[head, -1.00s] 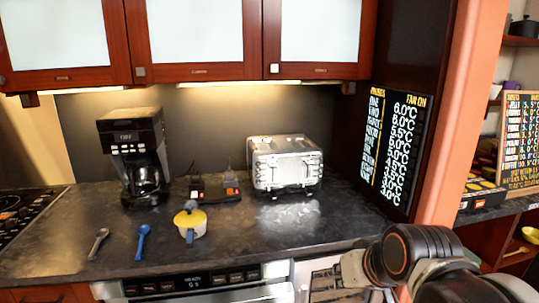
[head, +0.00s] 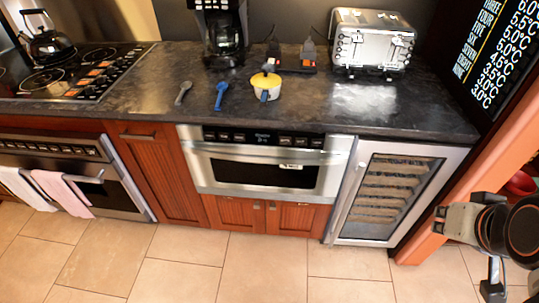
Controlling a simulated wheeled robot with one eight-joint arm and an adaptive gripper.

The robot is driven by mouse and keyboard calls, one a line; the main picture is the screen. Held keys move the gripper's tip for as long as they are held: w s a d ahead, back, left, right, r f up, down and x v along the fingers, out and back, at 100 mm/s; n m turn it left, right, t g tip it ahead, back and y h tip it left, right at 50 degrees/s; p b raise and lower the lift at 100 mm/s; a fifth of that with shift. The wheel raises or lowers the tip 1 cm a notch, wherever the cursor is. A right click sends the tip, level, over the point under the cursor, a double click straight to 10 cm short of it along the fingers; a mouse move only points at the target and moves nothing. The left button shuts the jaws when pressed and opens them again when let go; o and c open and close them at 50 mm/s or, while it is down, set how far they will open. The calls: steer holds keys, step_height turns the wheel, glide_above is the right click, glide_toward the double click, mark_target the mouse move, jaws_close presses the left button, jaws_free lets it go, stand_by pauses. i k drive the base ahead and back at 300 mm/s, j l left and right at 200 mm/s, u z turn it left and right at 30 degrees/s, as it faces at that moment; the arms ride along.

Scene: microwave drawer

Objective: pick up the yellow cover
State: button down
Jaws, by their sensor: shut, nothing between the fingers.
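A dark handle shows at the pot's front.
A blue spoon (head: 221,95) and a grey spoon (head: 183,92) lie left of the pot. A coffee maker (head: 221,35) and a toaster (head: 371,42) stand behind. The microwave drawer (head: 265,165) is shut below the counter (head: 420,112). The tiled floor (head: 250,265) in front is clear.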

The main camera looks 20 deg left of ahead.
mark_target(262, 80)
steer(key=j+z, duration=0.25)
steer(key=j, duration=0.7)
steer(key=j+z, duration=0.2)
steer(key=j, duration=0.75)
steer(key=k+j+z, duration=0.1)
steer(key=j+z, duration=0.15)
steer(key=j, duration=0.7)
